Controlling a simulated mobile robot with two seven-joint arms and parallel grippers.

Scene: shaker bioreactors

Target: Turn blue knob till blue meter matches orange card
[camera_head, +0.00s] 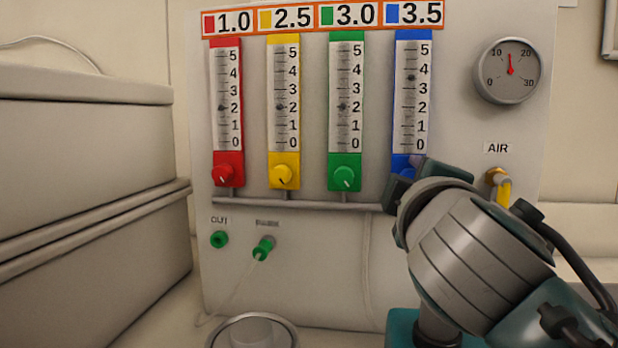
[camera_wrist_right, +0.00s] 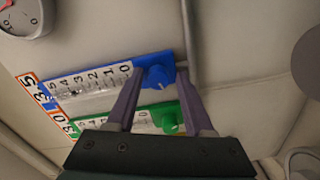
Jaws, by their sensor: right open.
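The blue meter (camera_head: 411,95) is the rightmost of the panel's meters. Its dark float sits between the 3 and 4 marks, about midway. The orange-edged card (camera_head: 322,16) above reads 3.5 beside a blue square. The blue knob (camera_wrist_right: 158,77) is at the meter's bottom end; in the head view it is mostly hidden behind my right gripper and wrist. My right gripper (camera_wrist_right: 160,73) is open, its purple fingertips on either side of the blue knob. I cannot tell whether they touch it. My left gripper is not in view.
Red (camera_head: 226,110), yellow (camera_head: 284,110) and green (camera_head: 345,110) meters stand to the left; the green knob (camera_wrist_right: 168,121) is close to my right fingers. A round dial (camera_head: 508,71) and yellow AIR valve (camera_head: 500,185) are to the right. A horizontal pipe (camera_head: 300,205) runs below the knobs.

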